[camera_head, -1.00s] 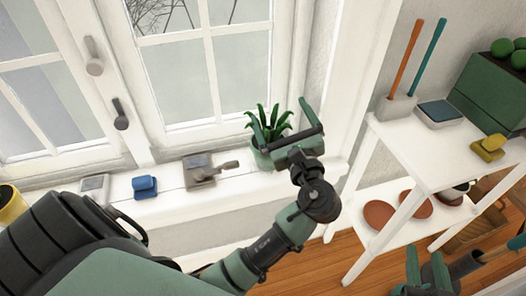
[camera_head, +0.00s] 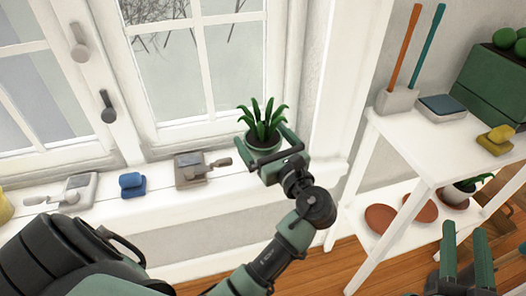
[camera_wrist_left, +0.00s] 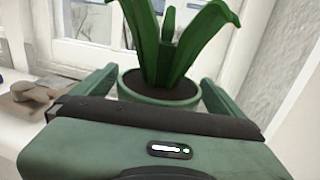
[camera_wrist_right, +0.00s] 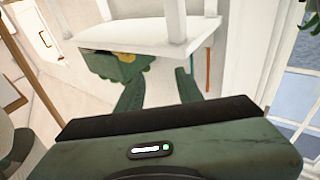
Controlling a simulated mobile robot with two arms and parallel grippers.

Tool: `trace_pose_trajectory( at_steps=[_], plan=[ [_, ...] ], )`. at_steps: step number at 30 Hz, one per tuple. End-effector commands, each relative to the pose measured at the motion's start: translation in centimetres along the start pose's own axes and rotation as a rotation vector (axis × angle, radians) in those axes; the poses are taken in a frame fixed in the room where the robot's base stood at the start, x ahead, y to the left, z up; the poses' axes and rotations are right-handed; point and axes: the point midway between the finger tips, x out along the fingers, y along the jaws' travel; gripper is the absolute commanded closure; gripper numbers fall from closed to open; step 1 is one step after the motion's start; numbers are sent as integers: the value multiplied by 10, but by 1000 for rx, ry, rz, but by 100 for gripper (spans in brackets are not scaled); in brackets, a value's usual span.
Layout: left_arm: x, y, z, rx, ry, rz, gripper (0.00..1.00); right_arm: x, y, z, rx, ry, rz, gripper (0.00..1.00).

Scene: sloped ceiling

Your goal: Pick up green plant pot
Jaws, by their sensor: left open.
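The green plant pot (camera_head: 258,153) holds a leafy green plant and stands upright on the white windowsill. My left gripper (camera_head: 270,142) is open, with its fingers on either side of the pot. In the left wrist view, the pot (camera_wrist_left: 155,92) sits between the two fingers, with dark soil and leaves above the rim. I cannot tell whether the fingers touch it. My right gripper (camera_head: 465,228) is open and empty at the lower right, in front of the shelf. The right wrist view shows nothing between its fingers (camera_wrist_right: 158,75).
The windowsill (camera_head: 225,190) also carries a brown device (camera_head: 190,171), a blue item (camera_head: 132,184) and a grey device (camera_head: 80,190). A white shelf (camera_head: 400,145) at right holds tools, a sponge and a green planter (camera_head: 500,95). Another potted plant (camera_head: 455,194) stands on its lower level.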

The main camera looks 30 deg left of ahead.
Motion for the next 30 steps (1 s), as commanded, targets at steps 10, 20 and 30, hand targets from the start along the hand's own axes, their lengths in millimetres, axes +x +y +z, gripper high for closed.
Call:
trace_pose_trajectory(
  at_steps=[10, 20, 30],
  plan=[
    [27, 0, -1, -1, -1, -1, 0, -3, -6, -42, 8, 231, -12, 64],
    [27, 0, -1, 0, 0, -1, 25, -3, -6, -44, 8, 238, -12, 64],
    [27, 0, 1, -2, -4, -2, 87, -3, -6, -44, 8, 237, -12, 64]
  ],
)
